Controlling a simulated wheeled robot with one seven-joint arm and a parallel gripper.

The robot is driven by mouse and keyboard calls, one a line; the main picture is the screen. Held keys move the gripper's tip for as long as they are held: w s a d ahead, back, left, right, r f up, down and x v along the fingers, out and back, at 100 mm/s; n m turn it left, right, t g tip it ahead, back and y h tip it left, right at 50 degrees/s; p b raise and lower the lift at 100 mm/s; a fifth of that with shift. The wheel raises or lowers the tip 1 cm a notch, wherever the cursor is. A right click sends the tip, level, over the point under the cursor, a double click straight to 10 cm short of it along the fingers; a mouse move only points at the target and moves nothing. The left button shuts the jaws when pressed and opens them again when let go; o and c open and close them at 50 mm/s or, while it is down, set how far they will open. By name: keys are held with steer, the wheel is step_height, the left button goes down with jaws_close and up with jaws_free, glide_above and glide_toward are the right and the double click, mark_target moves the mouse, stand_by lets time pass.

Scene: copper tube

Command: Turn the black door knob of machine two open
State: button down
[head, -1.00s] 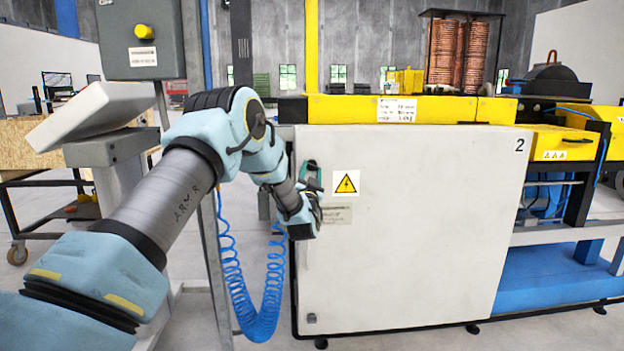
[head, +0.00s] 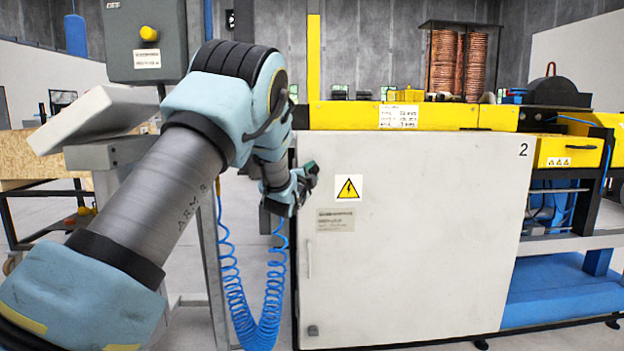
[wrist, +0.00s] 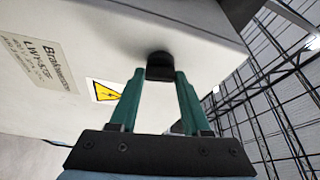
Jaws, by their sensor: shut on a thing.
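The white door of machine two (head: 420,230) fills the middle of the head view, marked with a "2" at its upper right. It looks closed. My gripper (head: 308,174) is at the door's upper left edge, left of the yellow warning sign (head: 348,188). In the wrist view, the black knob (wrist: 160,66) stands out from the door face, and the green fingertips of my gripper (wrist: 160,75) are shut on it from both sides. The knob is hidden behind my gripper in the head view, and I cannot tell its turn angle.
A coiled blue hose (head: 268,300) hangs just left of the door. A grey control box (head: 145,40) on a post stands further left. A small black fitting (head: 313,331) sits at the door's lower left. Grey floor is open before the door.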

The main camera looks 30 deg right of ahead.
steer(key=shift+r+m+g+b, duration=0.1)
steer(key=shift+m+g+b, duration=0.3)
steer(key=shift+m, duration=0.7)
steer(key=shift+y, duration=0.3)
steer(key=shift+c, duration=1.8)
jaws_free()
steer(key=b+v, duration=0.1)
steer(key=v, duration=0.9)
steer(key=shift+s+a, duration=0.3)
steer(key=shift+a, duration=0.1)
